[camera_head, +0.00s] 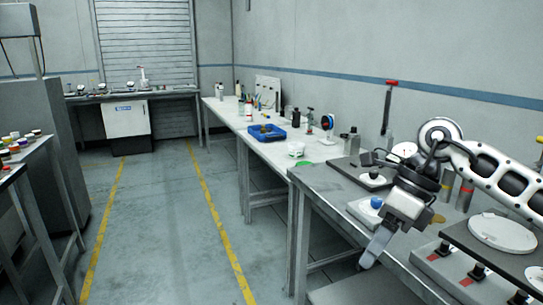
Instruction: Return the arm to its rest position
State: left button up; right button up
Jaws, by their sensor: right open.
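My right arm (500,175) comes in from the right edge, white with dark inlays. It reaches over the grey bench at the right. My right gripper (376,248) hangs at the bench's front edge, its fingers pointing down and to the left. It is open, and I see nothing between the fingers. The near finger hides the far one. My left arm and left gripper are not in view.
The grey bench (335,183) holds a blue-topped item (376,202) on a pale plate beside the gripper. A round white plate (501,233) and several black knobs lie at right. A white table (235,118) with a blue tray (262,133) stands behind. The yellow-lined aisle is clear.

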jog(key=s+a+f+m+y, duration=0.1)
jog(key=s+a+m+y, duration=0.2)
jog(key=a+y, duration=0.5)
jog(key=s+a+f+m+y, duration=0.1)
jog(key=s+a+m+y, duration=0.25)
jog(key=a+y, duration=0.45)
jog(key=w+d+f+m+t+h, duration=0.15)
jog(key=f+m+t+h, duration=0.35)
jog(key=m, duration=0.5)
jog(key=s+d+f+m+t+h, duration=0.1)
jog(key=d+f+m+t+h, duration=0.25)
jog(key=m+t, duration=0.5)
jog(key=w+d+f+m+t+h, duration=0.15)
jog(key=f+m+t+h, duration=0.3)
jog(key=m, duration=0.65)
jog(key=s+d+f+m+g+h, duration=0.2)
jog(key=s+d+f+m+g, duration=0.1)
jog(key=s+f, duration=0.3)
jog(key=s+d+f+m+g+h, duration=0.2)
jog(key=s+d+f+m+g, duration=0.1)
jog(key=s+f, duration=0.4)
notch_tip(320, 180, down, 2)
jog(key=d+m, duration=0.1)
jog(key=m, duration=0.1)
jog(key=shift+f+m+h, duration=0.2)
jog(key=shift+m+h, duration=0.1)
jog(key=shift+h, duration=0.1)
